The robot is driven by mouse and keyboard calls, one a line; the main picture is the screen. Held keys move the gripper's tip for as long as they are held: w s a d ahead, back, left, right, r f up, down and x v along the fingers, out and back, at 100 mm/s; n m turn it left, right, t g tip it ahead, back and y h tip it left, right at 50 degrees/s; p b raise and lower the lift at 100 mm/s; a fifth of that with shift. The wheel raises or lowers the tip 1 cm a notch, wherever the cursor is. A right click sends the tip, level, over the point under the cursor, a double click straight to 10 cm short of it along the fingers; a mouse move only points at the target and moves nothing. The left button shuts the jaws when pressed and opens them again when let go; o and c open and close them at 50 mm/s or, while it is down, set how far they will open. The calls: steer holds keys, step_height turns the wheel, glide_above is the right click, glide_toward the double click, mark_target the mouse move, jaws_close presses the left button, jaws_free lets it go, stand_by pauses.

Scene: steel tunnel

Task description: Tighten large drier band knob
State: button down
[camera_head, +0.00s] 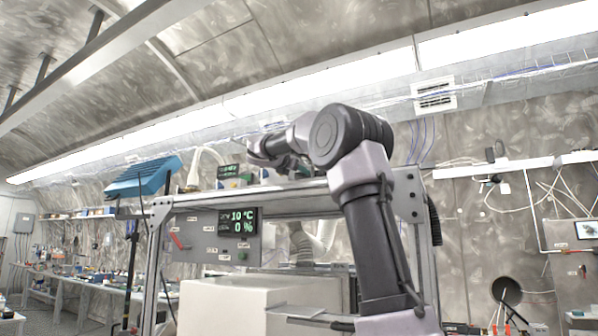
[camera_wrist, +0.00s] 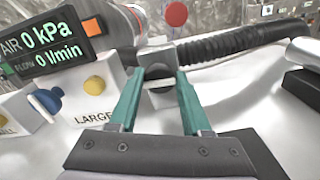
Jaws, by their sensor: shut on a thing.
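My gripper (camera_wrist: 160,82) has two green fingers, which reach forward in the wrist view. They are shut on a small dark rounded part, which I take to be the large drier band knob (camera_wrist: 158,72). It sits at the front of a grey block-like fitting (camera_wrist: 172,52), and the fingers hide its sides. Its turn position cannot be told. In the head view the arm bends over the rack top, and the fingers and knob cannot be made out.
A display (camera_wrist: 45,42) reads AIR 0 kPa and FLOW 0 l/min. A blue knob (camera_wrist: 47,101) is at the left, and a black ribbed hose (camera_wrist: 235,42) runs right from the fitting. A red round part (camera_wrist: 176,13) is behind. The rack panel (camera_head: 205,238) shows 10 °C and 0 %.

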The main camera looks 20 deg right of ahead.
steer(key=m, duration=0.7)
steer(key=shift+f, duration=0.1)
steer(key=m, duration=0.4)
steer(key=shift+f+m, duration=0.1)
steer(key=shift+m, duration=1.8)
steer(key=shift+c, duration=1.8)
jaws_free()
steer(key=shift+s, duration=0.1)
